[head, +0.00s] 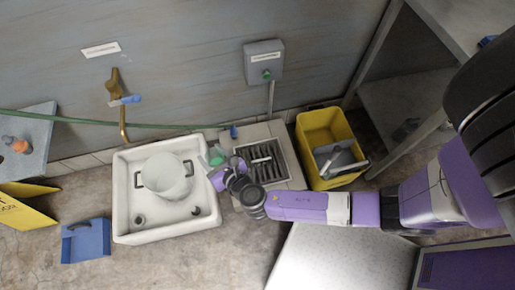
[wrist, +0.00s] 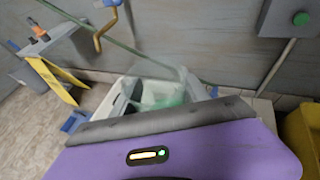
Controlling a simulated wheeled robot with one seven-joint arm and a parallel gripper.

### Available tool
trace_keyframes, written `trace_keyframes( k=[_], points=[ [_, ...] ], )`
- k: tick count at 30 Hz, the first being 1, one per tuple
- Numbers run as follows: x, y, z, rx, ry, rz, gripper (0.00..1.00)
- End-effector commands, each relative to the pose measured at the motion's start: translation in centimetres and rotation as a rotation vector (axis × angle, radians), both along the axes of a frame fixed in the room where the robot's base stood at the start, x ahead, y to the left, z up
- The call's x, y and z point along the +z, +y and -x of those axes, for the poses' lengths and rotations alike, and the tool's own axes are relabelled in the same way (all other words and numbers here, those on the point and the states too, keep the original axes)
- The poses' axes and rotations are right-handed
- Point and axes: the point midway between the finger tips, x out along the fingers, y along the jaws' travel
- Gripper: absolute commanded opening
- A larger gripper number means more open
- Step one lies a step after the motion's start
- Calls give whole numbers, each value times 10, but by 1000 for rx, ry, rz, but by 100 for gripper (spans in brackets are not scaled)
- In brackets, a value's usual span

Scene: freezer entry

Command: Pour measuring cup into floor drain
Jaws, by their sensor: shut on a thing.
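The clear measuring cup (head: 214,156) holds green liquid and is gripped at the end of my arm. My gripper (head: 221,174) is shut on it, and the fingers partly hide the cup. In the wrist view the cup (wrist: 165,85) shows beyond the purple gripper body, with green liquid inside; its lower part is hidden. The floor drain (head: 264,158) is a dark slotted grate in a pale tiled square. In the head view the cup appears just left of the grate, between it and the white sink. Its height above the floor is hard to tell.
A white sink (head: 135,232) with a pot (head: 166,176) stands left of the drain. A yellow bucket (head: 315,125) stands to its right. A blue dustpan-like box (head: 86,241) and a yellow sign (head: 22,208) lie further left. A green hose (head: 60,119) runs along the wall.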

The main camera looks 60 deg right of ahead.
Motion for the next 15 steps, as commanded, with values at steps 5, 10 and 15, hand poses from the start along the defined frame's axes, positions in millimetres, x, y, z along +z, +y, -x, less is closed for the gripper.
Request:
trace_keyframes(
  k=[5,10,15],
  points=[
    [-82,-27,2,-171,0,-1,7],
    [-140,-52,4,-327,0,-1,7],
    [-192,-80,6,-482,-3,-1,7]
  ],
)
